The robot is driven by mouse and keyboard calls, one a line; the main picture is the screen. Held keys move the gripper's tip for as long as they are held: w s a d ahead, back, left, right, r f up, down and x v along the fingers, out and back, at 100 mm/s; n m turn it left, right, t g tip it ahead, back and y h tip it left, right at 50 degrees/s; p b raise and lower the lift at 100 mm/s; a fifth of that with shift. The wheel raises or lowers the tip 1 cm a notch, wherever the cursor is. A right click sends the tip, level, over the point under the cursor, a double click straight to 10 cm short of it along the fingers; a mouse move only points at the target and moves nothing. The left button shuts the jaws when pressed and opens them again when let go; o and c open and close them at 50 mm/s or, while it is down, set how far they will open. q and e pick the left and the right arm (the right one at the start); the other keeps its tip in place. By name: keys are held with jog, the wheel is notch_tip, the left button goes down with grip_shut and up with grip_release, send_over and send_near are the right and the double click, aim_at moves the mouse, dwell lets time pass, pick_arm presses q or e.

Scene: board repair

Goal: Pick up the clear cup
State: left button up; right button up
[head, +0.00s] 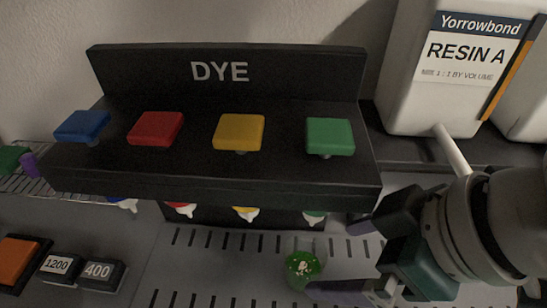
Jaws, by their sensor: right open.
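The clear cup (304,250) stands on the slotted grey surface below the green end of the dye dispenser. It is see-through and holds something bright green with pale bits. My right gripper (332,258) comes in from the right and is open. One finger lies to the upper right of the cup. The other finger reaches the cup's lower right edge in the picture; I cannot tell whether it touches. My left gripper is not in view.
The black DYE dispenser (220,182) overhangs behind the cup, with blue, red, yellow and green buttons (330,135) and nozzles below. A Resin A jug (402,95) stands at the right. Blocks marked 1200 and 400 (99,272) lie at the left. The slotted surface left of the cup is clear.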

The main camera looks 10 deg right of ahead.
aim_at(304, 268)
jog(key=b+x, duration=0.1)
jog(key=x, duration=0.3)
jog(key=shift+s, duration=0.2)
jog(key=b+x, duration=0.1)
jog(key=x, duration=0.1)
jog(key=b+x, duration=0.1)
jog(key=x, duration=0.2)
jog(key=shift+s+f+b, duration=0.2)
jog(key=shift+f+b, duration=0.05)
jog(key=shift+b, duration=0.05)
jog(key=shift+w+a+f, duration=0.15)
jog(key=shift+w+f, duration=0.05)
jog(key=shift+f, duration=0.05)
jog(key=c, duration=1.5)
jog(key=shift+r, duration=0.1)
